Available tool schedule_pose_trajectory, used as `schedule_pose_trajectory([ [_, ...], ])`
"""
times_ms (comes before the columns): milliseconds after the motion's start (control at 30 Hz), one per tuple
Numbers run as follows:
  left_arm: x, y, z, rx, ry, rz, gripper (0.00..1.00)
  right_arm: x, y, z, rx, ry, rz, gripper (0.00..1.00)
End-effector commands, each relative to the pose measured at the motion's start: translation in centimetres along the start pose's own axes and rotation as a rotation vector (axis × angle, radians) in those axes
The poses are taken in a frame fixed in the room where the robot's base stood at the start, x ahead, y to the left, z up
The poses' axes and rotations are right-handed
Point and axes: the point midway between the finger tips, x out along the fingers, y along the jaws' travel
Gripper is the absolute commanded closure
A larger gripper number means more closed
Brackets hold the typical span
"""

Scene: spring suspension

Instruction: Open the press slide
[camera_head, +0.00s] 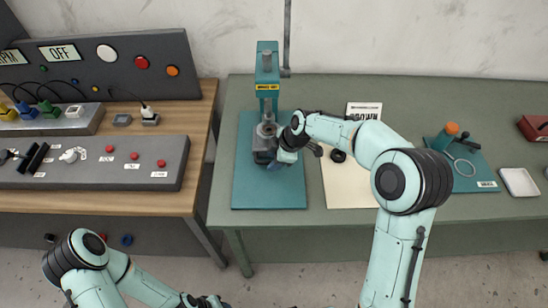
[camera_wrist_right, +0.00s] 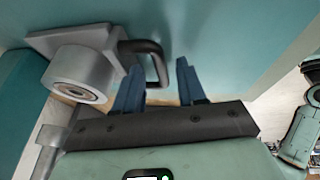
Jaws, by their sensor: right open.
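The teal press (camera_head: 267,70) stands on a teal base plate (camera_head: 247,190) at the middle of the green table, with a grey press head low on its column. In the right wrist view the press slide (camera_wrist_right: 85,70) is a grey plate with a round cylinder and a black curved handle (camera_wrist_right: 155,52). My right gripper (camera_wrist_right: 157,78) is open, its two blue fingers at the handle. Part of the handle shows between the fingers; contact cannot be told. In the head view my right gripper (camera_head: 285,165) partly hides the slide. My left gripper (camera_head: 207,302) is barely visible at the bottom edge.
A white sheet (camera_head: 350,185) with a black ring (camera_head: 338,156) lies right of the press, under my right arm. A teal fixture (camera_head: 465,170) and a white tray (camera_head: 519,182) stand farther right. A control panel (camera_head: 95,162) on a wooden bench is at left.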

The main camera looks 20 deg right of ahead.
Motion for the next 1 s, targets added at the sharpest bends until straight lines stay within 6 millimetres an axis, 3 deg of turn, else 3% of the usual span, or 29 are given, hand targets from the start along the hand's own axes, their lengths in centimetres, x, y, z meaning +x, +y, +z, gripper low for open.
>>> schedule_pose_trajectory([
  [233, 0.0, 0.0, 0.0, 0.0, 0.0, 0.0, 0.57, 0.1, 0.0, 0.0, 0.0, 0.0, 0.0, 0.6],
  [267, 0.0, 0.0, 0.0, 0.0, 0.0, 0.0, 0.57, 0.1, 0.0, 0.0, 0.0, 0.0, 0.0, 0.66],
  [367, 0.0, 0.0, 0.0, 0.0, 0.0, 0.0, 0.57, 0.1, 0.0, 0.0, 0.0, 0.0, 0.0, 0.99],
  [600, 0.3, -0.2, 0.2, -0.001, -0.003, -0.001, 0.57, 0.1, -0.4, 0.0, 0.0, 0.0, -0.001, 1.0],
  [767, 3.0, -1.6, 1.5, -0.007, -0.021, -0.007, 0.57, 0.1, -3.2, 0.0, -0.001, 0.001, -0.003, 1.0],
  [1000, 7.2, -3.5, 2.7, -0.015, -0.043, -0.015, 0.57, -0.9, -9.2, -0.6, -0.003, 0.003, 0.0, 1.0],
])
